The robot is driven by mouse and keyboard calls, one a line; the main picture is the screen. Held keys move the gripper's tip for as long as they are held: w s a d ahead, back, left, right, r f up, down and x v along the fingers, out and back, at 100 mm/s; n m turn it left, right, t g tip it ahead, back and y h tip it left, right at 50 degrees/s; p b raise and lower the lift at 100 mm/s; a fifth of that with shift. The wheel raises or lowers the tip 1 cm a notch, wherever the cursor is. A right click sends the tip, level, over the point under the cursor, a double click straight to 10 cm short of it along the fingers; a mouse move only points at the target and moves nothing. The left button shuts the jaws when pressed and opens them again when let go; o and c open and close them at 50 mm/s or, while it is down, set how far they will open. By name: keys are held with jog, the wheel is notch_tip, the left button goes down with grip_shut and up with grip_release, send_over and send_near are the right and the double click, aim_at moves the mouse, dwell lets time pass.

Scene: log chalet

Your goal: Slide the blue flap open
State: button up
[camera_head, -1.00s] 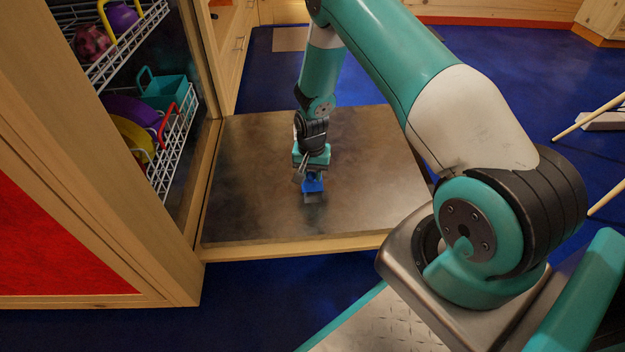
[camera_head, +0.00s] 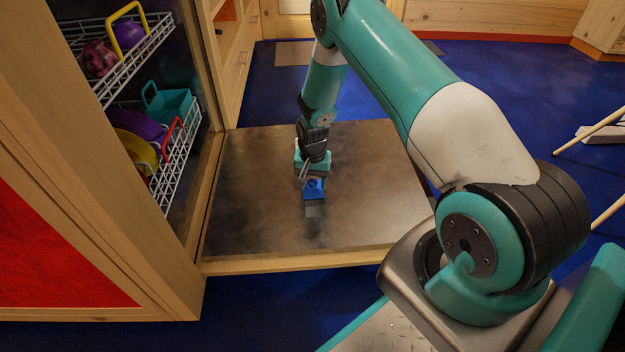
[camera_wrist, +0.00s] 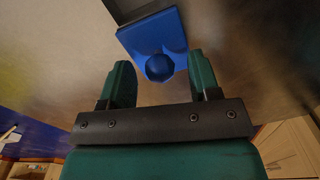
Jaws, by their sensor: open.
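The blue flap (camera_wrist: 151,31) shows in the wrist view as a small flat blue plate with a round blue knob (camera_wrist: 159,67) at its near end. In the head view the blue flap (camera_head: 314,188) is on the dark metallic panel, with a grey piece (camera_head: 315,210) at its near side. My gripper (camera_wrist: 161,72) is open, with one green finger on each side of the knob and a gap on both sides. In the head view my gripper (camera_head: 312,180) is right behind the flap, and its fingers are hard to make out.
The dark panel (camera_head: 250,200) is level, wood-edged, and mostly bare around the flap. A cabinet with wire baskets (camera_head: 178,150) of coloured dishes stands to the left. Blue floor (camera_head: 500,85) lies beyond, with wooden legs (camera_head: 590,130) at the right.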

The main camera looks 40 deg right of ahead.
aim_at(313, 179)
notch_tip(313, 179, up, 17)
jog(key=p, duration=0.8)
jog(key=s+a+r+n+y+p, duration=0.1)
jog(key=s+a+r+n+p, duration=0.15)
jog(key=a+r, duration=0.6)
jog(key=s+a+r+n+y+p, duration=0.1)
jog(key=s+a+r+n, duration=0.3)
jog(key=r, duration=0.8)
jog(key=s+a+r+n+y+p, duration=0.1)
jog(key=s+a+r+n, duration=0.45)
jog(key=s+r, duration=0.4)
jog(key=s+a+r+n+y+p, duration=0.15)
jog(key=s+a+r+n, duration=0.35)
jog(key=s, duration=0.7)
notch_tip(313, 179, up, 39)
jog(key=m+p, duration=0.1)
jog(key=p, duration=3.7)
jog(key=shift+w+a+f, duration=0.15)
jog(key=shift+a+f, duration=0.05)
jog(key=shift+a, duration=0.1)
